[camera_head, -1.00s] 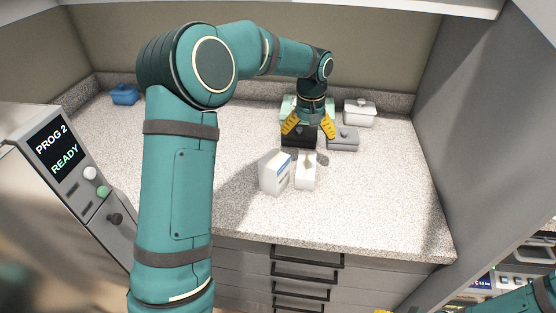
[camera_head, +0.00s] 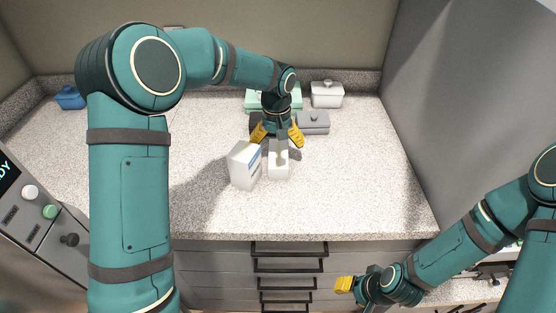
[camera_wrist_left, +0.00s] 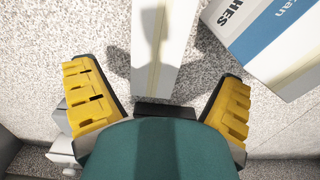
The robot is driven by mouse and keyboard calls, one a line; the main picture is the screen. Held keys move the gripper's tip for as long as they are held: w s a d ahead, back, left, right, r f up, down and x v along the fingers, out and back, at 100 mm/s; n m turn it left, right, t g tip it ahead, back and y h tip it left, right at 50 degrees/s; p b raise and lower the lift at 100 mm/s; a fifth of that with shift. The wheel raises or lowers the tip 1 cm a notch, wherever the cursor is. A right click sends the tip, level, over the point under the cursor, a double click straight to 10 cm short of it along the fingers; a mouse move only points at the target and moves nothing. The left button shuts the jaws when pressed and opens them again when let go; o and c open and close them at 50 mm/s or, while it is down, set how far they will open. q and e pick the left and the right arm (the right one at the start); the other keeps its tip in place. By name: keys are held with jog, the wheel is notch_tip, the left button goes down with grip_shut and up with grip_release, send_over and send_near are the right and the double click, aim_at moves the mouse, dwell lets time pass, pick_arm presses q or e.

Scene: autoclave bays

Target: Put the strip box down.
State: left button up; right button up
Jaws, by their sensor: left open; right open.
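A narrow white box (camera_head: 279,168), which I take to be the strip box, stands on the speckled counter (camera_head: 350,200). My left gripper (camera_head: 277,138) is open just behind it. In the left wrist view its yellow fingers (camera_wrist_left: 160,105) are spread, one to each side of the near end of the narrow box (camera_wrist_left: 152,75), with gaps visible. A shadow falls along the box. My right gripper (camera_head: 354,286) is low at the front right, beyond the counter's front edge; its jaws are small and partly hidden.
A white box with a blue label (camera_head: 243,168) stands close left of the narrow box. Behind are a grey lidded container (camera_head: 314,123), a white lidded container (camera_head: 327,95) and a green tray (camera_head: 290,101). A blue container (camera_head: 69,98) is far left. The counter's right side is clear.

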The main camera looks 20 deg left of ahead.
aim_at(278, 153)
pick_arm(q)
jog(key=f, duration=0.3)
jog(key=f+b, duration=0.1)
jog(key=f, duration=0.1)
jog(key=shift+s+d+f, duration=0.1)
jog(key=shift+d+f, duration=0.15)
jog(key=shift+f, duration=0.05)
jog(key=c, duration=1.3)
jog(key=shift+r, duration=0.1)
jog(key=shift+c, duration=0.2)
jog(key=shift+r, duration=0.1)
